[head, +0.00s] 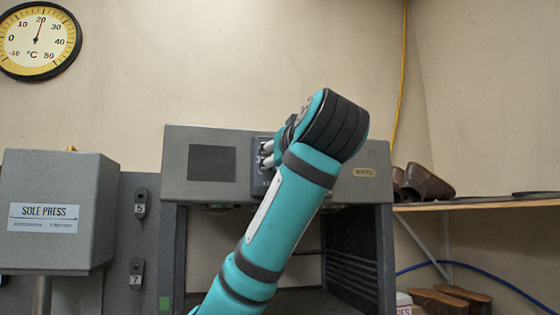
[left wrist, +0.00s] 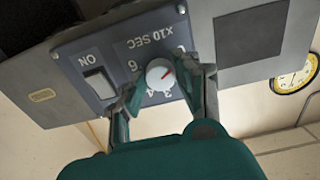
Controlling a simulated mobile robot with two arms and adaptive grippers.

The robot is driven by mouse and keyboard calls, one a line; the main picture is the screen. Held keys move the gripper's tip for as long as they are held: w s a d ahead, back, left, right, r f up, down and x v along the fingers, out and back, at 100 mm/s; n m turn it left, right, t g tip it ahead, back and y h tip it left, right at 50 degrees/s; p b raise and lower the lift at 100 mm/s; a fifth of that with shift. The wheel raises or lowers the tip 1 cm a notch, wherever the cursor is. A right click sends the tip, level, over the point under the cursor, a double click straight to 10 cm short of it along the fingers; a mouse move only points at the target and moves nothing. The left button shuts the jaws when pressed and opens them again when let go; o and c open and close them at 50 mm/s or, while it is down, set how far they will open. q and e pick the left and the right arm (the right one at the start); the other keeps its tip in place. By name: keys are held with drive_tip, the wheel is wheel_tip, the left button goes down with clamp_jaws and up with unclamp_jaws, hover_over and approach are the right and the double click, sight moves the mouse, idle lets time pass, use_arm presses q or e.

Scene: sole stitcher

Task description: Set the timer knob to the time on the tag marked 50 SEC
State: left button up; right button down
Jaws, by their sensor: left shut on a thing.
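In the head view my left arm hides most of the panel (head: 258,177). I see no tag reading 50 SEC. My right gripper is out of view.
The panel is on a grey machine (head: 353,190), with a white ON switch (left wrist: 98,83) beside the knob. A SOLE PRESS box (head: 60,175) stands left. Shoes (head: 425,184) sit on a shelf (head: 470,203) right.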

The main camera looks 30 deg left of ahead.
use_arm(q)
clamp_jaws()
